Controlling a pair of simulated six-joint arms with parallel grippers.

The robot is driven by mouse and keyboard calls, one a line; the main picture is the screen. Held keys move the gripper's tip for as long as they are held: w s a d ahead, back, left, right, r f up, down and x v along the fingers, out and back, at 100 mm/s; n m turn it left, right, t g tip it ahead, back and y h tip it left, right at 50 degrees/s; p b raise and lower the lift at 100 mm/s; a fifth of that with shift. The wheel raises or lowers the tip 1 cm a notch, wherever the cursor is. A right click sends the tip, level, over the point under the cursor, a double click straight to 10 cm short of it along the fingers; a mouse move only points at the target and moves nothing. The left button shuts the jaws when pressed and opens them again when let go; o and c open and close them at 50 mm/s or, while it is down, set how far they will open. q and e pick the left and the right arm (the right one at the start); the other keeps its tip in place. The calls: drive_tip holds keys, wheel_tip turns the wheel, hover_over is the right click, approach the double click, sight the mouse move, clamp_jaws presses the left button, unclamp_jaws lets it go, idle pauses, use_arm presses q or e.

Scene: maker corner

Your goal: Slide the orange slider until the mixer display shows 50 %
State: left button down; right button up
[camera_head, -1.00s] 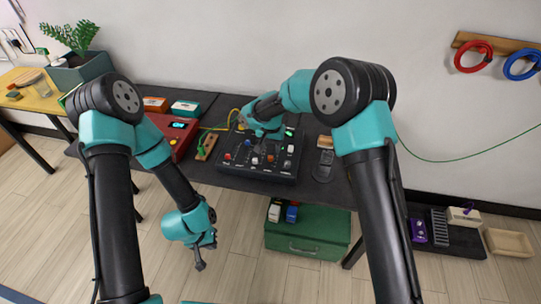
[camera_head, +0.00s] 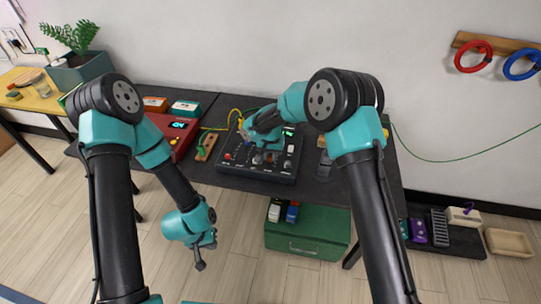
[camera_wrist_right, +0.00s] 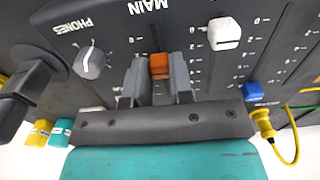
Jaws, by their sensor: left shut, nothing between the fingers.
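The black mixer (camera_head: 268,176) stands on the dark table, with rows of knobs and sliders on its top. The orange slider (camera_wrist_right: 158,66) shows in the right wrist view under the MAIN label, between the two fingers of my right gripper (camera_wrist_right: 159,80). The fingers sit close against both its sides, shut on it. In the head view my right gripper (camera_head: 250,138) is over the mixer and hides the slider. The green mixer display (camera_head: 289,131) is partly visible, too small to read. My left gripper (camera_head: 201,264) is shut and empty, low in front of the table.
In the wrist view, a white slider cap (camera_wrist_right: 224,33), a blue cap (camera_wrist_right: 254,92) and the PHONES knob (camera_wrist_right: 90,62) are nearby. A red device (camera_head: 181,135) stands left of the mixer. A green box (camera_head: 308,232) is below the table.

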clamp_jaws()
drive_tip(key=shift+w+d, duration=0.15)
drive_tip(key=shift+w, duration=0.75)
drive_tip(key=o, duration=0.6)
unclamp_jaws()
drive_tip(key=shift+c, duration=0.2)
drive_tip(key=shift+r, duration=0.1)
